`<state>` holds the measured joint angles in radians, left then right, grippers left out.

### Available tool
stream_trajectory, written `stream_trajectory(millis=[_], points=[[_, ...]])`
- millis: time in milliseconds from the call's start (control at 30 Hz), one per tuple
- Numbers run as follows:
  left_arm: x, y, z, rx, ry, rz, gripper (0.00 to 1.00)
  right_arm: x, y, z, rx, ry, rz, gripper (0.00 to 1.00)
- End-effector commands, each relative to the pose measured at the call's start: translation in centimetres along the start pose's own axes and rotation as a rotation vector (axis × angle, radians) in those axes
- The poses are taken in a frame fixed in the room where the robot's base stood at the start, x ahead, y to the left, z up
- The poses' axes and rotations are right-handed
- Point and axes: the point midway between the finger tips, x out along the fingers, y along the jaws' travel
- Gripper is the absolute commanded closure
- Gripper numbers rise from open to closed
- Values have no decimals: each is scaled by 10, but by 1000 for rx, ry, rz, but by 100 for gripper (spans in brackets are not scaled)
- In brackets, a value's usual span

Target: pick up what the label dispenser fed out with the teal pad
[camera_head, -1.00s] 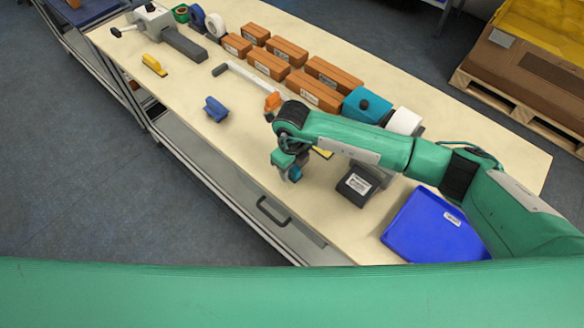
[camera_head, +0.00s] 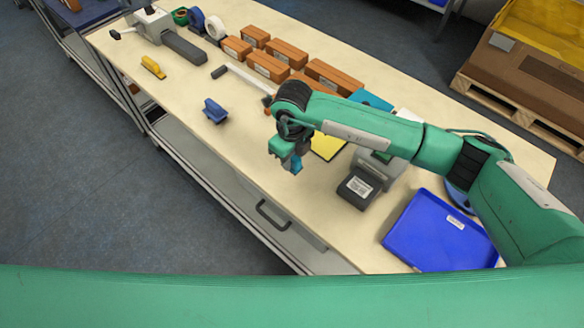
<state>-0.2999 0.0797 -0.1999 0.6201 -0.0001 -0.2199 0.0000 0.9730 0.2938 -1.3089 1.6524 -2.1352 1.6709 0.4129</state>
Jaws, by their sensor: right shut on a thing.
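My right gripper (camera_head: 286,152) is shut on the small teal pad (camera_head: 293,165), which shows just below the jaws, over the front part of the table. A dark grey device, apparently the label dispenser (camera_head: 372,172), stands to the right of the gripper. A white printed label (camera_head: 358,186) lies on its low front part. The pad is apart from this label, up and to the left of it in the picture. My forearm hides part of the area behind the device. My left gripper is not in view.
A blue tray (camera_head: 440,232) lies at the right. A yellow sheet (camera_head: 327,146) is partly behind the gripper. A blue-handled tool (camera_head: 215,110) and a yellow one (camera_head: 152,67) lie left on the table (camera_head: 185,90). Several brown boxes (camera_head: 268,66) stand at the back.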

Motion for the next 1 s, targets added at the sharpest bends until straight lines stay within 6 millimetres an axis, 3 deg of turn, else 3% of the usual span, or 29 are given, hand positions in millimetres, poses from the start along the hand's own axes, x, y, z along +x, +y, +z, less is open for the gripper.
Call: stream_trajectory(millis=[300,500,700,967,1000], points=[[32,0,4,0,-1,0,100,-89,0,1,-3,-5,-4,95],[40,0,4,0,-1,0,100,-127,-1,1,0,-3,-3,95],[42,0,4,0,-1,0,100,-142,0,0,1,-1,-1,95],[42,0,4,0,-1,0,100,-144,0,0,0,0,0,95],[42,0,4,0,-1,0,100,-144,0,0,0,0,0,76]])
